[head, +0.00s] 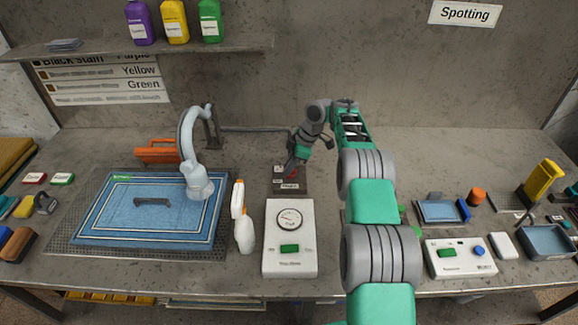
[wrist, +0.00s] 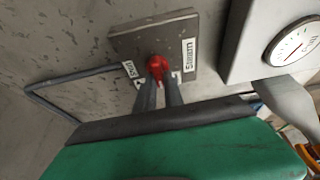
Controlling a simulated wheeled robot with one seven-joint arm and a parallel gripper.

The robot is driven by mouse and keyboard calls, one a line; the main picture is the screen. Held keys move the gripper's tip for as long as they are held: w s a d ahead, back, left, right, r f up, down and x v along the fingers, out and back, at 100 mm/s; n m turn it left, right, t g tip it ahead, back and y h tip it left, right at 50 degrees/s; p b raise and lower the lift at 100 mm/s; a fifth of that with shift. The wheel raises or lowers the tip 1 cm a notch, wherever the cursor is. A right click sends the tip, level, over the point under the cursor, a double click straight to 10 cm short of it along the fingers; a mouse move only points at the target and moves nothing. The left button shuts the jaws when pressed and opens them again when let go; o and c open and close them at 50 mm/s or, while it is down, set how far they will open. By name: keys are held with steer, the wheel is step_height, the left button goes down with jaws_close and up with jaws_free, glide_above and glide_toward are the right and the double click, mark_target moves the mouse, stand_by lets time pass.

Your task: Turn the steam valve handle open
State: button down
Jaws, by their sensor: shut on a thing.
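The red steam valve handle (wrist: 159,66) sits on a square grey plate (wrist: 130,40) with white labels, one reading "Steam" and one reading "Shut". In the head view the red handle (head: 291,161) is partly hidden by my gripper. My gripper (wrist: 160,84) is shut on the red handle, with its two dark fingers on either side of it. In the head view my gripper (head: 294,160) reaches down to the plate from the right. The exact angle of the handle is hard to tell.
A white gauge box (head: 290,245) stands in front of the valve plate. A grey pipe (head: 250,129) runs along the back.

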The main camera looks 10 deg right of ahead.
steer(key=c, duration=1.4)
jaws_free()
steer(key=shift+c, duration=0.2)
steer(key=p+v, duration=0.3)
steer(key=v, duration=0.4)
steer(key=shift+r, duration=0.35)
steer(key=shift+d, duration=0.15)
